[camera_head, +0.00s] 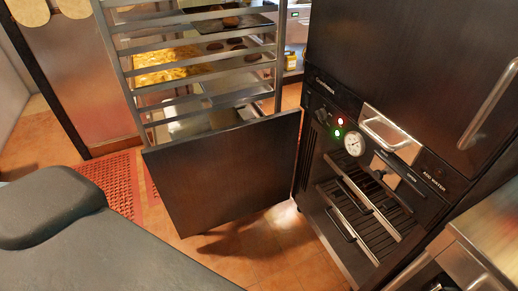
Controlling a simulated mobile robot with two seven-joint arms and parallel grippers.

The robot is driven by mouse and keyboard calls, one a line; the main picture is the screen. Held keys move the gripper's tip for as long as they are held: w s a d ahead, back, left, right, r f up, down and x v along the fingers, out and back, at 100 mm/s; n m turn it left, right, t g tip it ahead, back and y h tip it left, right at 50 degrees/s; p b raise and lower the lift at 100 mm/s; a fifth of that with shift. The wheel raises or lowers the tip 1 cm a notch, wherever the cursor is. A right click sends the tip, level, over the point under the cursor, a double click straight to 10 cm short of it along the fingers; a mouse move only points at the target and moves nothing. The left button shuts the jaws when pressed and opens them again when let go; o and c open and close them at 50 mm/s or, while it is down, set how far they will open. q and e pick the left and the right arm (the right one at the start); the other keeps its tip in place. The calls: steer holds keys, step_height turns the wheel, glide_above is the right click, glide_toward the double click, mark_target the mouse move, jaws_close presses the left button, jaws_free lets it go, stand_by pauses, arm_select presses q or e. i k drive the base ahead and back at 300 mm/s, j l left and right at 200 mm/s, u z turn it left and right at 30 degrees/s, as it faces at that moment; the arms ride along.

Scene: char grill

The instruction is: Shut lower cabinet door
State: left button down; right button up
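The lower cabinet door (225,172) is a dark brown panel standing wide open. It is hinged near the left front edge of the dark cabinet (390,65) and reaches out to the left, in front of a metal rack. The cabinet's lower opening shows dark wire shelves (365,210) inside. The upper door (480,60) with its long metal handle looks shut. Neither my left nor my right gripper is in view, and nothing is touching the open door.
The metal tray rack (190,55) with food trays stands behind the open door. A control panel with a dial (353,145) and lights sits above the opening. A steel unit (470,255) stands at the lower right. Tiled floor (265,240) is clear before the cabinet.

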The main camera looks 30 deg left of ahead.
mark_target(206, 180)
steer(key=k, duration=0.6)
steer(key=z, duration=1.75)
steer(key=k+j, duration=0.2)
steer(key=j, duration=0.25)
steer(key=k+j, duration=0.15)
steer(key=j, duration=0.35)
steer(key=k+j, duration=0.2)
steer(key=j, duration=0.25)
steer(key=k+j, duration=0.2)
steer(key=j, duration=0.3)
steer(key=k+j, duration=0.15)
steer(key=j, duration=0.3)
steer(key=k+j, duration=0.2)
steer(key=j, duration=0.3)
steer(key=k+j, duration=0.15)
steer(key=j, duration=0.3)
steer(key=k+j, duration=0.2)
steer(key=j, duration=0.3)
